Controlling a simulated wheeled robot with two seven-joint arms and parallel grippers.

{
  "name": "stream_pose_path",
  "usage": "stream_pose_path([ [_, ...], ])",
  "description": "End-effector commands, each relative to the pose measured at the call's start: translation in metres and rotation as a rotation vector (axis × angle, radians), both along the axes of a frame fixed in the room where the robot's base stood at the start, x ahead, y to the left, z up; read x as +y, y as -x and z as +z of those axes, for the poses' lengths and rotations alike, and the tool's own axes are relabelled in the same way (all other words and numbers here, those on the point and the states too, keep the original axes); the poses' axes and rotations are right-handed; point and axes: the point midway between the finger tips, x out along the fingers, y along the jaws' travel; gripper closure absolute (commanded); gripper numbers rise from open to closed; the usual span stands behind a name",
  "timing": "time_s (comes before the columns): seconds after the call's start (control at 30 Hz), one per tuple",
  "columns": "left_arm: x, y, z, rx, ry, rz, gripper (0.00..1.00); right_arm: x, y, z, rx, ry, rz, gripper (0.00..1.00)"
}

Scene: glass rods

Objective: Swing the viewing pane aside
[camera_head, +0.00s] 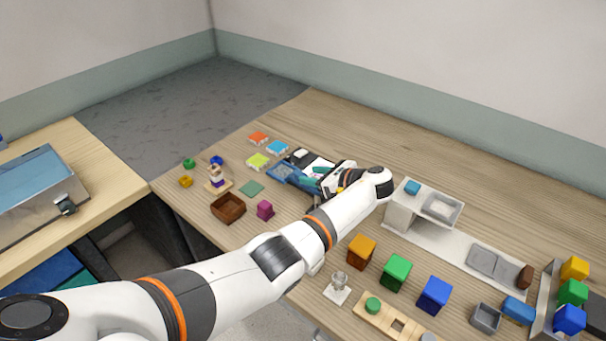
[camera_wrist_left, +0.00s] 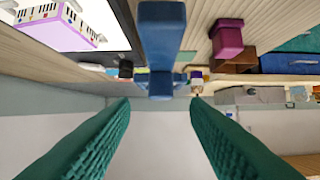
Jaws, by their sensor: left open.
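A blue-framed piece (camera_head: 284,173), likely the viewing pane, lies at the far middle of the wooden table, beside a dark board with a white sheet (camera_head: 318,162). My left gripper (camera_head: 308,178) is at its right end, partly hiding it. In the left wrist view, a blue bar (camera_wrist_left: 162,40) comes down from the top, centred between the open teal fingers (camera_wrist_left: 160,106). Its lower end is near the fingertip line; I cannot tell whether it touches either finger. The pane's hinge cannot be made out. My right gripper is not in view.
A purple cube (camera_head: 265,210), a brown box (camera_head: 228,208) and a green mat (camera_head: 251,188) lie nearer the front. Coloured tiles (camera_head: 258,160) lie behind left. A grey-white stand (camera_head: 410,207) is right of my forearm; coloured cubes (camera_head: 397,273) stand at the front right.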

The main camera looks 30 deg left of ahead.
Motion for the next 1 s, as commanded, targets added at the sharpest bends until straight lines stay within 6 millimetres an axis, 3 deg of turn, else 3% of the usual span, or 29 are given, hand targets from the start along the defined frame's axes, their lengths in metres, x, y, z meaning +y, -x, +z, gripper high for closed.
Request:
stream_pose_path([
  [0.2, -0.041, 0.009, 0.015, 0.000, 0.003, -0.003, 0.58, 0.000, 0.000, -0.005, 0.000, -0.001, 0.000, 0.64],
  [0.4, -0.059, 0.014, 0.023, 0.000, 0.002, 0.000, 0.58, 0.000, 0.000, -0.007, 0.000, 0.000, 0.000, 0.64],
  [1.0, -0.061, 0.015, 0.025, 0.001, 0.002, 0.001, 0.58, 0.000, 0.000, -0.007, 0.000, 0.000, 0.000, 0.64],
])
